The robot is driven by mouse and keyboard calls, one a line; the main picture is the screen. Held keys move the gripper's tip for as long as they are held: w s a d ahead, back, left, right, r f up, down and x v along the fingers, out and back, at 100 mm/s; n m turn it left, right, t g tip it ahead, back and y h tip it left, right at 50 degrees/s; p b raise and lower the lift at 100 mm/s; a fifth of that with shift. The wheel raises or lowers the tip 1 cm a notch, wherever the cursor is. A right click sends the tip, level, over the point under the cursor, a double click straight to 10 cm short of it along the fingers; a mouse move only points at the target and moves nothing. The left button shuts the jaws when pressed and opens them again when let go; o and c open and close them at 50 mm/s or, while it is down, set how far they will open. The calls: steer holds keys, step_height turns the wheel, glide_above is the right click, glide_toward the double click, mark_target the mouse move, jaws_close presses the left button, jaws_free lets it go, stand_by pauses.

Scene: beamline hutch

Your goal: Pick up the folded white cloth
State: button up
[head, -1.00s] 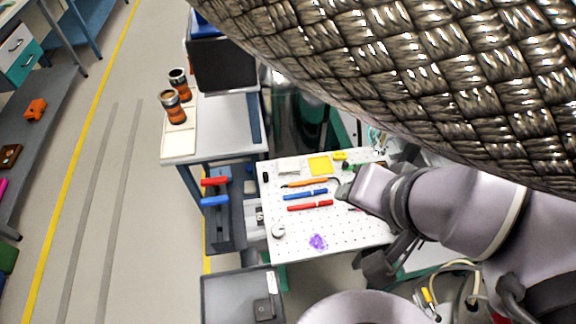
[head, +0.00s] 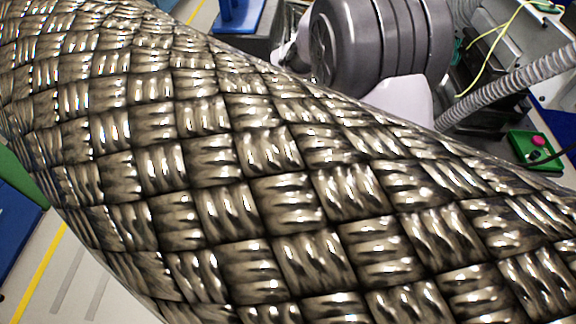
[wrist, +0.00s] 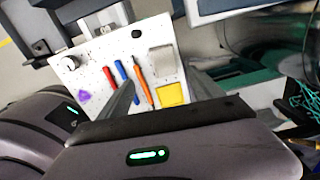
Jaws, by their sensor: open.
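In the wrist view, a small pale folded square, which looks like the white cloth (wrist: 162,60), lies on the white perforated board (wrist: 98,52). It is near the board's right edge, just above a yellow square (wrist: 171,95) in the picture. My gripper (wrist: 160,78) is open, its two grey fingers reaching over the board on either side of the cloth's direction. Nothing shows between the fingers as held. The gap to the board cannot be judged. In the head view the cloth and gripper are hidden.
An orange pen (wrist: 145,88), a blue pen (wrist: 121,72), a red pen (wrist: 109,77), a purple piece (wrist: 84,96) and a round white knob (wrist: 69,64) share the board. A large braided metallic surface (head: 230,190) blocks most of the head view.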

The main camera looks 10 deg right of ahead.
steer(key=b, duration=0.1)
glide_above(292, 171)
step_height(292, 171, down, 5)
steer(key=shift+f, duration=0.2)
steer(key=f+b, duration=0.2)
steer(key=f, duration=0.1)
steer(key=f+b, duration=0.1)
steer(key=f, duration=0.1)
steer(key=shift+w+d+f, duration=0.2)
steer(key=shift+w+d, duration=0.05)
steer(key=shift+w, duration=0.05)
steer(key=shift+r, duration=0.15)
steer(key=shift+c, duration=0.7)
steer(key=c, duration=1.3)
steer(key=shift+o, duration=0.2)
steer(key=shift+r+p, duration=1.15)
steer(key=shift+r, duration=0.65)
steer(key=s+a, duration=0.1)
steer(key=s, duration=0.4)
steer(key=s+a+r+p, duration=0.1)
steer(key=s, duration=0.4)
steer(key=s+a+p, duration=0.1)
steer(key=s+a, duration=0.1)
steer(key=s, duration=0.3)
steer(key=shift+s+r, duration=0.2)
steer(key=shift+s, duration=0.1)
